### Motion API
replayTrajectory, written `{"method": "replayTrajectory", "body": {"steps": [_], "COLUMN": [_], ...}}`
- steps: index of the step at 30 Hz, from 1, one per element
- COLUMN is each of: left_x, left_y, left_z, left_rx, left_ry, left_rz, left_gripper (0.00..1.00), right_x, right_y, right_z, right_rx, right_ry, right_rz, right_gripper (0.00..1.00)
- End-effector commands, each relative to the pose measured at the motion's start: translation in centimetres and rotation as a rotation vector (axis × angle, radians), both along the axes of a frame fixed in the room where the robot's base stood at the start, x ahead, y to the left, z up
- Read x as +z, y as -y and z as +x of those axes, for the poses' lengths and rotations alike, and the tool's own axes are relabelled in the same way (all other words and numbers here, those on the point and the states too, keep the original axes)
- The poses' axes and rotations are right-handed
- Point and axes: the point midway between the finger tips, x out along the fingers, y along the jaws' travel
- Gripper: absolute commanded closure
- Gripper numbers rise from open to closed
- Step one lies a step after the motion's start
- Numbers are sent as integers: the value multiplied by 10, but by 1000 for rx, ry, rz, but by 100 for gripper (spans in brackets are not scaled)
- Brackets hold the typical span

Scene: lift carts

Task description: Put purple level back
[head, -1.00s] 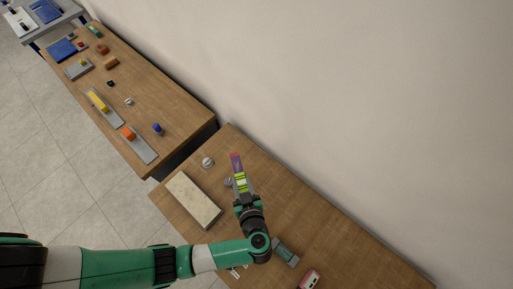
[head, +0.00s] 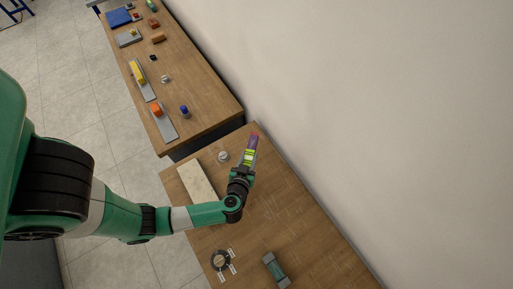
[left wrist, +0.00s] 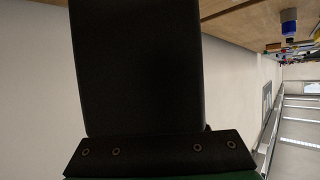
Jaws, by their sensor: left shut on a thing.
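The purple level (head: 253,139) is held in my left gripper (head: 247,162), its purple end pointing up the picture toward the wall. Yellow-green bands show just below the purple part. The gripper is shut on it, and the fingers hide its lower part. The level appears to be above the near table (head: 310,235), but its exact height is hard to tell. In the left wrist view a large black part of my own gripper fills the middle, and I cannot make out the level there. My right gripper is not in view.
The near table holds a pale slab (head: 198,183), a small grey round item (head: 223,157), a dark ring (head: 220,261) and a green-grey cylinder (head: 275,270). The far table (head: 205,90) holds yellow, orange and blue items, some on grey plates. A gap separates the tables.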

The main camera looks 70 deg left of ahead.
Motion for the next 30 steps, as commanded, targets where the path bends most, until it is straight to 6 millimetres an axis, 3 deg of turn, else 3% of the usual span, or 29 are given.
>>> {"method": "replayTrajectory", "body": {"steps": [2, 3, 7, 16, 23, 30], "left_x": [-15, -29, -53, -63, -102, -99], "left_y": [-19, -24, -38, -46, -51, -51], "left_z": [16, 21, 36, 44, 49, 49], "left_rx": [10, 7, 4, -1, 0, -1], "left_ry": [3, 0, 0, 0, -1, 0], "left_rz": [0, 0, 0, 0, 0, 0], "left_gripper": [100, 100, 100, 100, 100, 100], "right_x": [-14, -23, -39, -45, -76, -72], "right_y": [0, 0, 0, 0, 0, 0], "right_z": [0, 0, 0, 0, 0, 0], "right_rx": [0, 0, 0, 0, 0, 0], "right_ry": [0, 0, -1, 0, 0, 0], "right_rz": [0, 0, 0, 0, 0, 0], "right_gripper": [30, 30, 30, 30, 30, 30]}}
